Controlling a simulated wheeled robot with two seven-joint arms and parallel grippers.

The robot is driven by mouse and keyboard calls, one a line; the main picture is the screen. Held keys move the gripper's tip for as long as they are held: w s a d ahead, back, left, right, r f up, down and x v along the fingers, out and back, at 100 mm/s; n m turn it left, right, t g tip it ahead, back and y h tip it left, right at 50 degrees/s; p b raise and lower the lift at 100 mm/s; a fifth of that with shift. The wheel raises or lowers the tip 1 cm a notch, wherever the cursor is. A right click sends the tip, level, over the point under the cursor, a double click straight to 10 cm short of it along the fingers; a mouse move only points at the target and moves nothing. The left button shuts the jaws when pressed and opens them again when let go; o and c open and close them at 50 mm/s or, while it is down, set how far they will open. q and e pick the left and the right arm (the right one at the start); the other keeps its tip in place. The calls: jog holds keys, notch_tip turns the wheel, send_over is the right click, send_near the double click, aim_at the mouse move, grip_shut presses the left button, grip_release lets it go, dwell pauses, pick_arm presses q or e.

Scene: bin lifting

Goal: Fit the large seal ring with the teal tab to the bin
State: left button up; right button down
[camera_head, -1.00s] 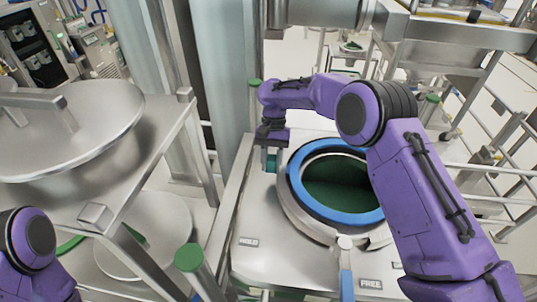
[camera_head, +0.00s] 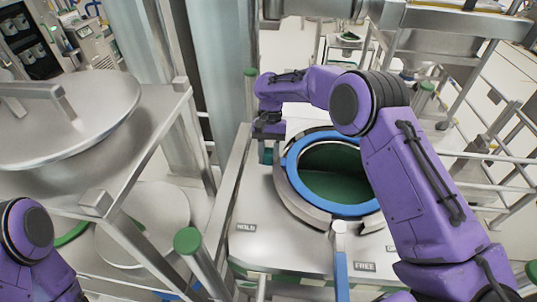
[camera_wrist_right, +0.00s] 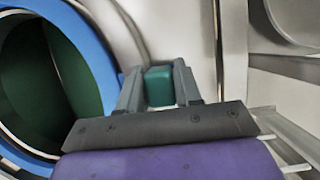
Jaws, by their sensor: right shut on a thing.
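The large blue seal ring (camera_head: 350,211) lies over the mouth of the round metal bin (camera_head: 307,213), whose inside is dark green. From above it looks roughly concentric with the rim; I cannot tell whether it is fully seated. Its teal tab (camera_wrist_right: 158,87) is between the fingers of my right gripper (camera_wrist_right: 156,80), which is shut on it. In the head view my right gripper (camera_head: 268,153) is at the ring's far-left side, with the fingertips partly hidden. The ring (camera_wrist_right: 93,48) curves beside the fingers in the wrist view. My left gripper is out of the head view; only its arm shows.
The bin stands on a metal platform with HOLD (camera_head: 246,228) and FREE (camera_head: 364,267) labels. A blue-handled lever (camera_head: 340,270) is at the bin's near side. A large metal lid (camera_head: 60,120) rests on the left rack. A green-capped post (camera_head: 187,240) stands between rack and platform.

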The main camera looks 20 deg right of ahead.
jog(key=shift+w+f, duration=0.1)
jog(key=shift+f, duration=0.2)
dwell(0.4)
jog(key=c, duration=0.7)
grip_release()
jog(key=v, duration=1)
jog(key=shift+r+b, duration=0.3)
jog(key=shift+b, duration=0.1)
